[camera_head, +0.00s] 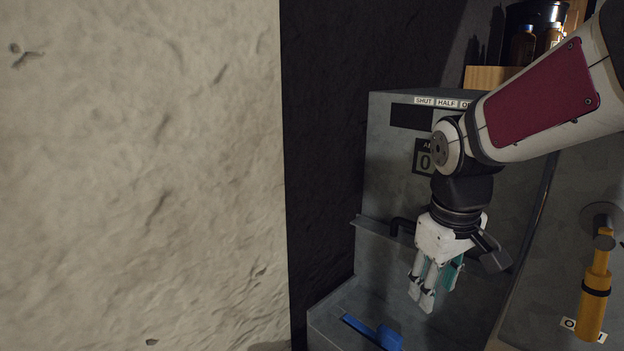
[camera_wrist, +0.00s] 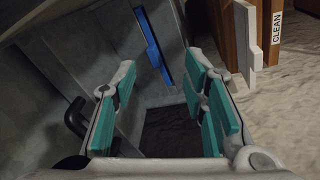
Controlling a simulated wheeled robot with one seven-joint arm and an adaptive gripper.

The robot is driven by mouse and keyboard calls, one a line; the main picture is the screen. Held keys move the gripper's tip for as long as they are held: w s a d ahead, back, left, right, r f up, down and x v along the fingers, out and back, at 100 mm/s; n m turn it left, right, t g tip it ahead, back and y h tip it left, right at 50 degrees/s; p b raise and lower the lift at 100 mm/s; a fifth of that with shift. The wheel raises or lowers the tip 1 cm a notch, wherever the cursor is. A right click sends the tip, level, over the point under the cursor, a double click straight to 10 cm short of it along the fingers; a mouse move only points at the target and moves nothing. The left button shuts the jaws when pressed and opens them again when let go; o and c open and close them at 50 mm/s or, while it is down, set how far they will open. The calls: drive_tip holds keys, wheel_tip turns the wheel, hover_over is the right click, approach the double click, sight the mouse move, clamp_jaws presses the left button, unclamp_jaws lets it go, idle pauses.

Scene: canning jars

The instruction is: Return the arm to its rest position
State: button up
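My gripper (camera_head: 424,300) hangs from my bent arm in front of a grey cabinet, fingers pointing down. In the wrist view its teal-padded fingers (camera_wrist: 165,78) stand apart with nothing between them. The gripper is open and empty. My arm reaches in from the upper right of the head view. Part of the cabinet front (camera_head: 385,160) is hidden behind it.
A yellow-handled lever (camera_head: 594,295) is at right. Bottles (camera_head: 524,46) stand above. A pale wall (camera_head: 140,180) fills the left.

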drive_tip(key=s+r+m+t+p, duration=0.1)
drive_tip(key=s+r+m, duration=0.1)
drive_tip(key=s, duration=0.8)
drive_tip(key=s+r+m+t+p, duration=0.1)
drive_tip(key=s+r, duration=0.3)
drive_tip(key=s, duration=0.5)
drive_tip(key=shift+s+a+r+m+y+p, duration=0.2)
drive_tip(key=shift+s+m+y+p, duration=0.25)
drive_tip(key=shift+m, duration=0.45)
